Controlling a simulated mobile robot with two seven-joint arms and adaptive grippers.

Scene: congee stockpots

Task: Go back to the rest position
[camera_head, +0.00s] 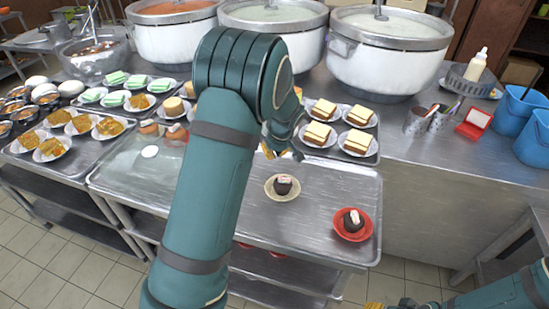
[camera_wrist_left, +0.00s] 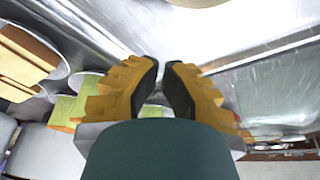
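My left gripper (camera_head: 272,153), with yellow fingers, hangs over the counter in the head view, just behind the beige saucer (camera_head: 270,193). In the left wrist view its two fingers (camera_wrist_left: 161,65) stand a narrow gap apart with nothing between them. My left arm reaches up from the bottom and across the middle of the head view. My right gripper (camera_head: 375,305) shows only as a yellow bit at the bottom edge; its fingers are mostly out of frame.
A dark cake (camera_head: 282,186) sits on the beige saucer, another (camera_head: 352,222) on a red saucer (camera_head: 367,231). Sandwich plates (camera_head: 320,134) stand right of the gripper. Large stockpots (camera_head: 390,65) line the back. Blue bins (camera_head: 520,112) stand at right. Bare tray shows between the saucers.

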